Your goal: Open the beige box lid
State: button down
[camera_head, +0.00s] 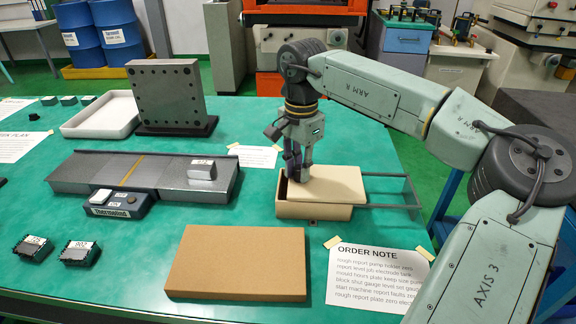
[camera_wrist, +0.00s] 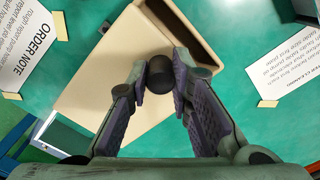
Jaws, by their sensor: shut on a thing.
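The beige box (camera_head: 310,211) stands on the green table, with its flat lid (camera_head: 335,187) lying level on top. The lid is shifted right, out over a metal rail frame (camera_head: 390,206). A narrow dark gap shows at the box's left end; the wrist view shows this opening (camera_wrist: 182,27) beside the lid (camera_wrist: 100,72). My gripper (camera_head: 298,177) is over the lid's left part, pointing down. In the wrist view its fingers (camera_wrist: 160,76) are closed around a dark round knob (camera_wrist: 158,72) on the lid. The box's contents cannot be made out.
A brown flat board (camera_head: 236,261) lies in front of the box. An order note (camera_head: 378,275) is taped at front right. A grey metal slab (camera_head: 145,175) and a dark upright plate (camera_head: 167,93) stand to the left.

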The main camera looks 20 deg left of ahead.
aim_at(351, 181)
jog(key=w+d, duration=0.1)
jog(key=d, duration=0.2)
jog(key=w+d, duration=0.1)
jog(key=d, duration=0.3)
jog(key=w+d+p, duration=0.1)
jog(key=d, duration=0.3)
jog(key=shift+w+d, duration=0.2)
jog(key=c, duration=1.4)
grip_release()
notch_tip(351, 181, up, 12)
jog(key=shift+r, duration=0.1)
jog(key=shift+s, duration=0.1)
